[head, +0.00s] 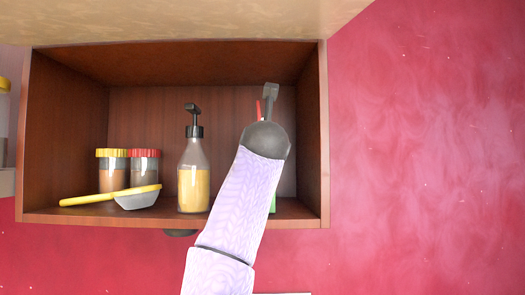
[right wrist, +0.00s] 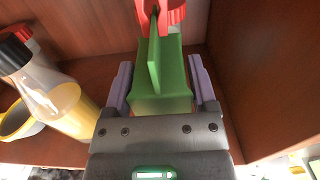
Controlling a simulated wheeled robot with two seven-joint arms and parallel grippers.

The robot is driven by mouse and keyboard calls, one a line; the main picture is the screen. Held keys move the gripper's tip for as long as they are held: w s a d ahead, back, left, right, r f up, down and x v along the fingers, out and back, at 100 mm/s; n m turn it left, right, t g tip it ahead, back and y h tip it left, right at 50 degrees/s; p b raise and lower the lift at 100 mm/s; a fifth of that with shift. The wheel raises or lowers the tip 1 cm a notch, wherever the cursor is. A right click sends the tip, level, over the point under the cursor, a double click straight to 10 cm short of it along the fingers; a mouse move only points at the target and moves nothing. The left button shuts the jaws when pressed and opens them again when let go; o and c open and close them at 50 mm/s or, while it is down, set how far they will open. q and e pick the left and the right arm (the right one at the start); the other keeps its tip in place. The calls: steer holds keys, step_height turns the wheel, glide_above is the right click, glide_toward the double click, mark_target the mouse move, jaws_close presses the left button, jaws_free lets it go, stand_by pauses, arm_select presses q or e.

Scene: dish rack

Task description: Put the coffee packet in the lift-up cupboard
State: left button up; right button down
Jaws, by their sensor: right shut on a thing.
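The lift-up cupboard (head: 66,62) is open, with its raised door (head: 200,20) across the top of the head view. My right gripper (head: 269,100) is inside its right part. In the right wrist view my right gripper (right wrist: 160,85) is shut on the green coffee packet (right wrist: 174,75), one finger on each side. A red clip-like piece (right wrist: 160,14) shows at the packet's end. In the head view my arm hides most of the packet; a green sliver (head: 272,204) shows near the cupboard floor. I cannot tell whether it touches the floor. My left gripper is not in view.
A soap pump bottle (head: 194,170) stands left of my arm. Two jars, one yellow-lidded (head: 111,171) and one red-lidded (head: 144,166), stand further left behind a yellow-handled scoop (head: 136,200). The cupboard's right wall (head: 313,140) is close to my gripper.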

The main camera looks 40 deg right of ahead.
steer(key=shift+f, duration=0.2)
jaws_free()
steer(key=b+v, duration=0.6)
steer(key=v, duration=0.4)
jaws_close()
stand_by(0.4)
stand_by(0.9)
